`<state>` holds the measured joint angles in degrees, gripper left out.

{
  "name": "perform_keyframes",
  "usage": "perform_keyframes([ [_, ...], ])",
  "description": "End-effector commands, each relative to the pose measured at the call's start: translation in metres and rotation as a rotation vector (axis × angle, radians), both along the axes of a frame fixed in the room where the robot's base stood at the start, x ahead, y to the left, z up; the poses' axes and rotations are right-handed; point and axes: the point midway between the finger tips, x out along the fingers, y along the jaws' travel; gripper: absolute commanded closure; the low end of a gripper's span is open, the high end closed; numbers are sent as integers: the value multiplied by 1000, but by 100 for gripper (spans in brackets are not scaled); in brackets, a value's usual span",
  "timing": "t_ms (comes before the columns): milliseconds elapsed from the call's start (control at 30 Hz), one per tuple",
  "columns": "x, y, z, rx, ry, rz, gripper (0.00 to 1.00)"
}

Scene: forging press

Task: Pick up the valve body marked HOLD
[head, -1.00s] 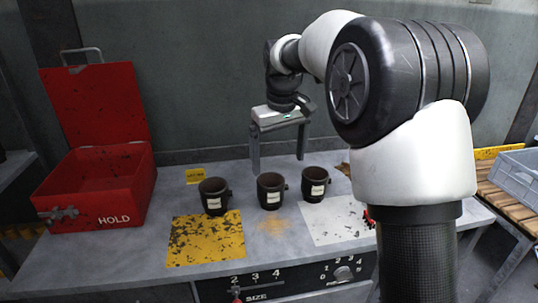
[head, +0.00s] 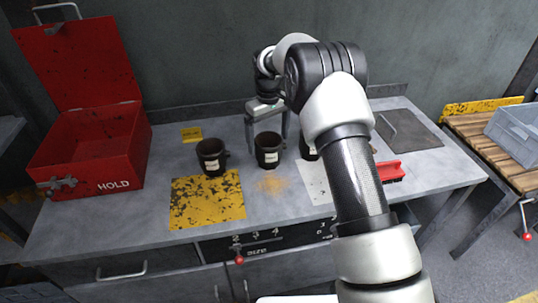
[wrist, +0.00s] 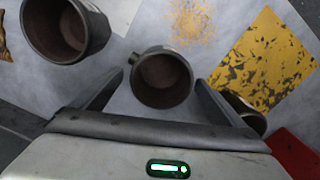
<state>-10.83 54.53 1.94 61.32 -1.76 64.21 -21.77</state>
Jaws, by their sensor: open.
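Three dark cup-shaped valve bodies with pale labels stand upright on the grey bench: a left one (head: 212,157), a middle one (head: 267,150) and a right one (head: 307,150), partly hidden by my arm. The label writing is too small to read, so I cannot tell which is marked HOLD. My gripper (head: 267,130) is open and empty, at the middle valve body. In the wrist view the middle body (wrist: 162,80) shows between the fingertips of my gripper (wrist: 160,77). The right body (wrist: 66,30) shows upper left there; the left body (wrist: 248,112) is partly behind a finger.
An open red box (head: 95,150) lettered HOLD stands at the bench's left. A worn yellow patch (head: 207,205) and a white patch (head: 315,182) lie in front of the bodies. A red object (head: 390,171) lies right of my arm. A grey crate (head: 515,130) sits far right.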

Motion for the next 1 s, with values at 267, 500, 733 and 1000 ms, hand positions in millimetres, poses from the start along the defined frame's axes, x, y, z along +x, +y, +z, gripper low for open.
perform_keyframes([
  [267,-1,0,-22,0,2,0,7],
  [500,-5,0,-57,0,2,0,7],
  [733,-4,0,-70,0,0,0,7],
  [1000,-4,0,-69,1,-1,-1,27],
])
